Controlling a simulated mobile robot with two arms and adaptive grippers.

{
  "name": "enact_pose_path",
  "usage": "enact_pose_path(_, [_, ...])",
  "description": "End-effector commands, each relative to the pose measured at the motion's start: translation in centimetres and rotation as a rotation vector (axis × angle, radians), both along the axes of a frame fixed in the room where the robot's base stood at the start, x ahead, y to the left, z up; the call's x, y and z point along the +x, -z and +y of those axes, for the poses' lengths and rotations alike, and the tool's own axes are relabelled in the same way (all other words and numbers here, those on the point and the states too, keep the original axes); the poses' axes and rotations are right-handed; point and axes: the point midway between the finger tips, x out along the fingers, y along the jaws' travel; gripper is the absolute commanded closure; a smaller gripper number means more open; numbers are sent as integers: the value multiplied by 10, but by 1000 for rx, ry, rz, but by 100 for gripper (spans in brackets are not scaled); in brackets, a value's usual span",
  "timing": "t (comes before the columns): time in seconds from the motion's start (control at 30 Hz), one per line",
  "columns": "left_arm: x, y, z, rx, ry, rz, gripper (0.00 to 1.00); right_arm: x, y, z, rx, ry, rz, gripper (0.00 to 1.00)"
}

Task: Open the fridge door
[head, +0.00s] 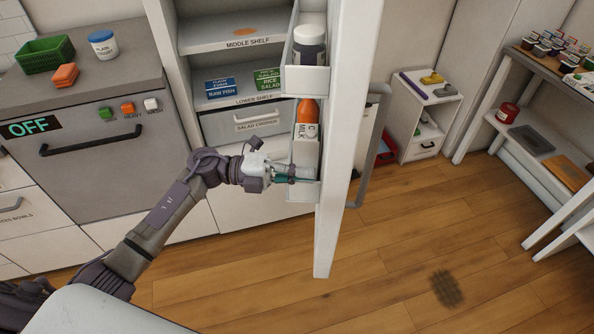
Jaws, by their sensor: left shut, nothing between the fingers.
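The white fridge door (341,140) stands open in the head view, seen nearly edge-on, swung out toward me. Its grey handle (366,165) is on the right, outer side. The fridge interior shows to the left, with a middle shelf (231,39), a lower shelf and a salad crisper drawer (240,125). My left gripper (302,180) is at the inner side of the door, beside the lowest door bin and below the milk carton (306,150). Its fingers look shut with nothing held. Contact with the bin or door cannot be told. My right gripper is out of view.
A dark jar (308,45) stands in the upper door bin. A dishwasher (110,150) is at the left, under a counter with a green basket (45,54). A small white cabinet (424,120) and shelves are at the right.

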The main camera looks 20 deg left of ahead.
Motion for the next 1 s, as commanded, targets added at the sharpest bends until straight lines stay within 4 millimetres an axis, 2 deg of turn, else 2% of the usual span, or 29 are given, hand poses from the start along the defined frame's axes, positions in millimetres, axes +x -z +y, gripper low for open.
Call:
enact_pose_path(0.17, [1, -4, -30, -3, -47, 1, 100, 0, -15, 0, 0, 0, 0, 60])
enact_pose_path(0.37, [10, -6, -81, -5, -136, 1, 100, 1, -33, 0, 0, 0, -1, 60])
enact_pose_path(0.7, [38, -5, -170, -4, -303, 1, 100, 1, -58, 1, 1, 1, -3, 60])
enact_pose_path(1.0, [66, -2, -228, -2, -420, 1, 100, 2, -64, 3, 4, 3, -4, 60])
